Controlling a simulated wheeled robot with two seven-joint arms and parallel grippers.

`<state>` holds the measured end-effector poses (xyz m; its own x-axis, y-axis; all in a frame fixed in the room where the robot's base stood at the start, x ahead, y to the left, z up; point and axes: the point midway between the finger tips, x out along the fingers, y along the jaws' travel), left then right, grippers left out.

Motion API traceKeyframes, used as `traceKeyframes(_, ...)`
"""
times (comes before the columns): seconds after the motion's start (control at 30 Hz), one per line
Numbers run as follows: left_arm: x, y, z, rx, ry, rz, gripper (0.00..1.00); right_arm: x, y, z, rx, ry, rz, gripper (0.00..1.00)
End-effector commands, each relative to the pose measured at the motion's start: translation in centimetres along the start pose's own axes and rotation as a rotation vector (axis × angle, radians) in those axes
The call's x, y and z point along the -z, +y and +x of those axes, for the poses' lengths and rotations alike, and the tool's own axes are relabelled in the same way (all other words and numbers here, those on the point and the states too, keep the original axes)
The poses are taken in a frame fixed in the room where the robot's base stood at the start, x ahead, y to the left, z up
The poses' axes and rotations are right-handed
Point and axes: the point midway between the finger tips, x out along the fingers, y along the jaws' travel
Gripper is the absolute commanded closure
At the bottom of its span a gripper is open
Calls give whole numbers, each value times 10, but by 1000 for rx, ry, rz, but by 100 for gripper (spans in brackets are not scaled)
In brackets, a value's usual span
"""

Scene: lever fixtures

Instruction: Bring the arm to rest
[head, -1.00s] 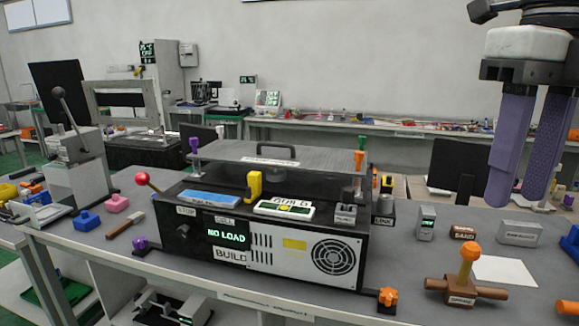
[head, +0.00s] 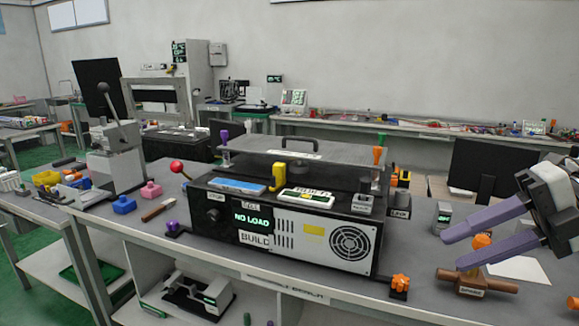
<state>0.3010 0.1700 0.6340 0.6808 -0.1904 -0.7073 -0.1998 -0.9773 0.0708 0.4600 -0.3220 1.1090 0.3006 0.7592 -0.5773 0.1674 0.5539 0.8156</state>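My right gripper (head: 451,250) comes in from the right edge, tilted, with its two purple fingers pointing left and slightly down. The fingers are apart, and nothing is held between them as far as I can see. An orange knob (head: 481,241) on a brown cross-shaped fixture (head: 477,283) shows in the gap between the fingers; I cannot tell whether they touch it. My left gripper is not in view. A black machine (head: 290,225) with a "NO LOAD" display stands mid-bench, with a red-ball lever (head: 177,166) at its left side.
A grey press with a long lever (head: 115,150) stands at the left. An orange star knob (head: 400,283) is at the bench's front edge. A small grey box (head: 443,215) and a white sheet (head: 520,269) lie near my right gripper.

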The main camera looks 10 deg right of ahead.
Motion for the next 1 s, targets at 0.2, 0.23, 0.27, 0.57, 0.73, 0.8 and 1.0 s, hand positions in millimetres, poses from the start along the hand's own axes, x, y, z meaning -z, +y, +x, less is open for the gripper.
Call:
traceKeyframes(0.2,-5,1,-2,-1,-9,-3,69,-28,-75,49,-379,-204,364,64)
traceKeyframes(0.23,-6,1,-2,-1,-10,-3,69,-29,-88,56,-419,-234,420,64)
traceKeyframes(0.27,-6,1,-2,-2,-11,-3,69,-31,-100,63,-456,-267,478,64)
traceKeyframes(0.57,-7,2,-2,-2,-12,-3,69,6,-244,151,-677,-572,1149,64)
traceKeyframes(0.73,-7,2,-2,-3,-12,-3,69,76,-310,222,-672,-697,1577,64)
traceKeyframes(0.8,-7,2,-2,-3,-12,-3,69,112,-326,253,-645,-728,1750,64)
traceKeyframes(1.0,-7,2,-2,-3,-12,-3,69,195,-336,320,-543,-752,2106,64)
